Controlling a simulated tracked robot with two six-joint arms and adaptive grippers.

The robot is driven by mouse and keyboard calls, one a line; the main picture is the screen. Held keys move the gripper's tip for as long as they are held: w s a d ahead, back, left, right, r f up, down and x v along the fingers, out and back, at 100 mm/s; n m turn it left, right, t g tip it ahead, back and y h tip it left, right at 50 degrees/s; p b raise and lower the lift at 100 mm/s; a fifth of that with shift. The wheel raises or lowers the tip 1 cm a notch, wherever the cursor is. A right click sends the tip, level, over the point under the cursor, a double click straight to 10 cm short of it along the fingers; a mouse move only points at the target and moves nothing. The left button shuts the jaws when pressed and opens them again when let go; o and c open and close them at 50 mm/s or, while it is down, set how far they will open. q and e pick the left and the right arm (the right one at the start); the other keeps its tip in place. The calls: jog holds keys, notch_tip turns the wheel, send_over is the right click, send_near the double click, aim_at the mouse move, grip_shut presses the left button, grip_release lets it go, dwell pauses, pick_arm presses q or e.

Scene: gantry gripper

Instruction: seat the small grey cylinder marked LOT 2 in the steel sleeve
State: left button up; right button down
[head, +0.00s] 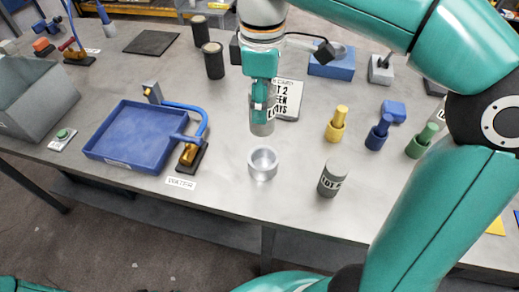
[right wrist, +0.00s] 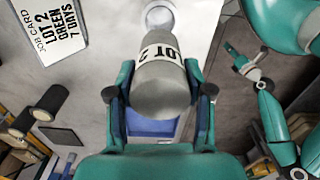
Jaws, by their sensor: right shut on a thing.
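My right gripper (head: 262,98) is shut on a small grey cylinder (head: 262,126), upright above the steel sleeve. In the right wrist view this cylinder (right wrist: 160,85) reads LOT 2 on a white band and sits between both fingers. The steel sleeve (head: 263,165) is a short open cup on the bench, directly below the held cylinder in the head view, with a gap between them. A second grey cylinder (head: 331,179) stands to its right; its LOT number is hard to read. Part of my left gripper (right wrist: 245,65) seems to show in the right wrist view; its jaws are unclear.
A blue tray (head: 112,152) with a blue-handled fixture (head: 190,150) stands left of the sleeve. The job card (head: 287,98) reads LOT 2 behind the gripper. Yellow (head: 337,124), blue (head: 379,132) and green (head: 422,141) pegs stand at right. The bench's front edge lies close.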

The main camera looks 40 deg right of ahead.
notch_tip(320, 180, down, 14)
jog(key=shift+r+b, duration=0.1)
jog(key=shift+b, duration=0.6)
jog(key=shift+s, duration=0.1)
jog(key=shift+c, duration=2.3)
grip_release()
notch_tip(320, 180, up, 12)
jog(key=shift+p, duration=0.75)
